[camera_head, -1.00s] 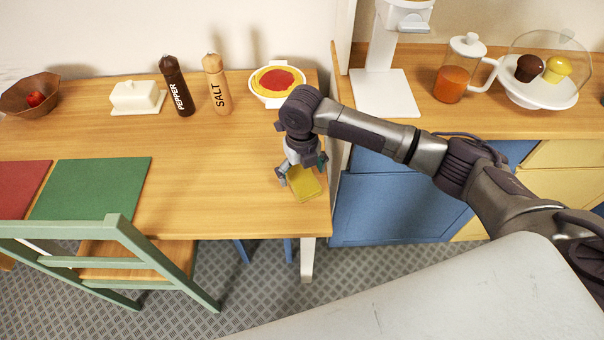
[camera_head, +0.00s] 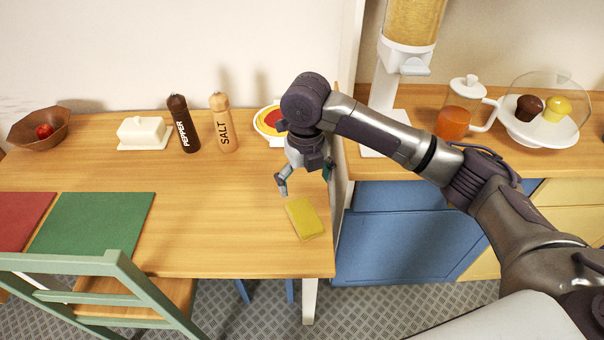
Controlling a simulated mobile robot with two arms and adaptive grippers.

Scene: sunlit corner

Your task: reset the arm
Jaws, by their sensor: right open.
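My right arm comes in from the right and bends down over the right end of the wooden table. My right gripper (camera_head: 305,182) is open and empty, with its fingers apart above the table. A yellow sponge (camera_head: 305,219) lies flat on the table near its right front edge, just in front of the gripper and apart from it. My left gripper is not in view.
A bowl with red and yellow contents (camera_head: 268,121) stands behind the gripper, partly hidden by the arm. Salt (camera_head: 223,124) and pepper (camera_head: 183,125) mills and a butter dish (camera_head: 144,132) stand further left. A counter with a dispenser (camera_head: 402,60) and jug (camera_head: 456,120) is on the right. The table's middle is clear.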

